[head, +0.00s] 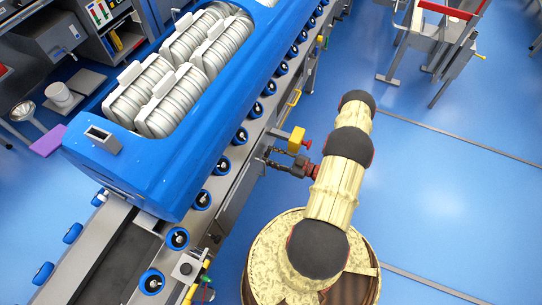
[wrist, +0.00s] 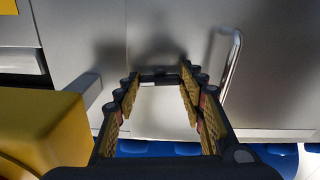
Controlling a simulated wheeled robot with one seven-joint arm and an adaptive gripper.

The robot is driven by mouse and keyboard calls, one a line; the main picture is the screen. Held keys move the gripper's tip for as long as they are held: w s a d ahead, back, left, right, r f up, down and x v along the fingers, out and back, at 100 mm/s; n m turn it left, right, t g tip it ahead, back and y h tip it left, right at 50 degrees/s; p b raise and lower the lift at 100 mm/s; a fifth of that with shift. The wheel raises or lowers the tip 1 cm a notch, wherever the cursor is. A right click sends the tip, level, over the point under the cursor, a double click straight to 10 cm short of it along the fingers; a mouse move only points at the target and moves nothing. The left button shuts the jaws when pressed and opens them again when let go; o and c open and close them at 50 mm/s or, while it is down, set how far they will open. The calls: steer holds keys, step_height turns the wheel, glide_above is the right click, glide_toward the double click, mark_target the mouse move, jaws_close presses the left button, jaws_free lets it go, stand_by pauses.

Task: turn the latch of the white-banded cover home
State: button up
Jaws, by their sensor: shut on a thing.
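My gripper (head: 268,156) reaches left from my arm to the side of the conveyor. In the wrist view my gripper (wrist: 161,82) has its fingers on either side of a pale flat piece (wrist: 163,108) and is shut on it. I cannot tell whether this piece is the latch, as the fingers hide its edges. A grey metal panel (wrist: 165,20) lies behind it. I cannot make out a white band or a whole cover in either view.
A yellow block (wrist: 45,122) is close at left in the wrist view; a bent metal handle (wrist: 233,62) is at right. A blue carrier (head: 190,165) with several pale ribbed rounds stands on the conveyor (head: 118,245).

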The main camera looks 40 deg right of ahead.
steer(key=shift+m, duration=0.7)
steer(key=o, duration=0.9)
steer(key=shift+c, duration=0.2)
steer(key=v, duration=1.2)
steer(key=shift+f, duration=0.1)
